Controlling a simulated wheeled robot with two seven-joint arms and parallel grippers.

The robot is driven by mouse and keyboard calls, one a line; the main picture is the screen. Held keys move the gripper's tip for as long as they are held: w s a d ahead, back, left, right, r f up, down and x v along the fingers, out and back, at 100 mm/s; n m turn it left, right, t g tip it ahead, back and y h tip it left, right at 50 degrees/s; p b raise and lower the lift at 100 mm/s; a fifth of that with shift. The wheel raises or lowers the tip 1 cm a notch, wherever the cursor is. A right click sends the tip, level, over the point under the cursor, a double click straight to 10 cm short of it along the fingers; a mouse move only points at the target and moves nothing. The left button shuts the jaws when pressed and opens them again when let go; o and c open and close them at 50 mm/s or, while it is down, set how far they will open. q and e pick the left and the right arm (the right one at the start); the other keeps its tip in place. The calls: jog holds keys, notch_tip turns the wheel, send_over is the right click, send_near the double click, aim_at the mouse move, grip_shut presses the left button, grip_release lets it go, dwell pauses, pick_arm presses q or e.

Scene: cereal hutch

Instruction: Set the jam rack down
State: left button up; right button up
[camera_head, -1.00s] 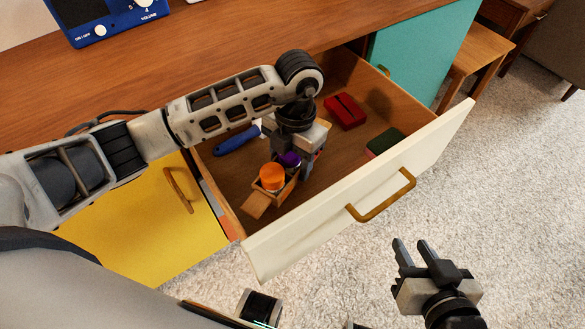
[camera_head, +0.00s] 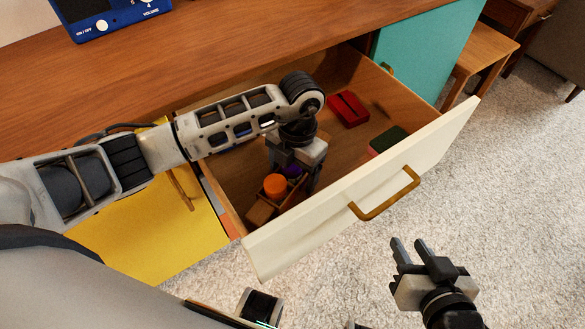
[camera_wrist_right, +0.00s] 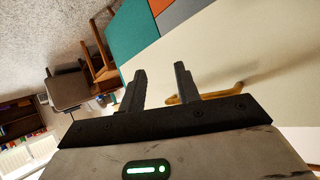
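The jam rack (camera_head: 262,213) is a small wooden carrier with an orange-lidded jar (camera_head: 275,186) and a purple-lidded jar (camera_head: 292,172). It is inside the open drawer (camera_head: 345,184), near its front left corner. My left gripper (camera_head: 304,174) points down at the rack's right end and looks shut on it; the fingertips are partly hidden. Whether the rack touches the drawer floor is hard to tell. My right gripper (camera_head: 416,250) is open and empty, outside the drawer front; its two spread fingers show in the right wrist view (camera_wrist_right: 160,85).
A red object (camera_head: 347,109) lies at the back of the drawer and a dark green and pink sponge (camera_head: 388,140) at its right. The drawer front with its handle (camera_head: 386,196) rises before the rack. The drawer floor between is clear.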

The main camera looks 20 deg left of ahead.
pick_arm(q)
jog(key=shift+r, duration=0.2)
jog(key=r, duration=0.3)
jog(key=w+r+p, duration=0.1)
jog(key=r, duration=0.6)
jog(key=shift+w+d+r+p, duration=0.15)
jog(key=shift+d+r+p, duration=0.1)
jog(key=shift+p, duration=0.1)
jog(key=shift+r, duration=0.65)
pick_arm(e)
jog(key=shift+s+d+r+t, duration=0.1)
jog(key=shift+d+r+t, duration=0.15)
jog(key=shift+r, duration=0.65)
jog(key=shift+s+d+r+t, duration=0.1)
jog(key=shift+d+r+t, duration=0.1)
jog(key=shift+r, duration=0.65)
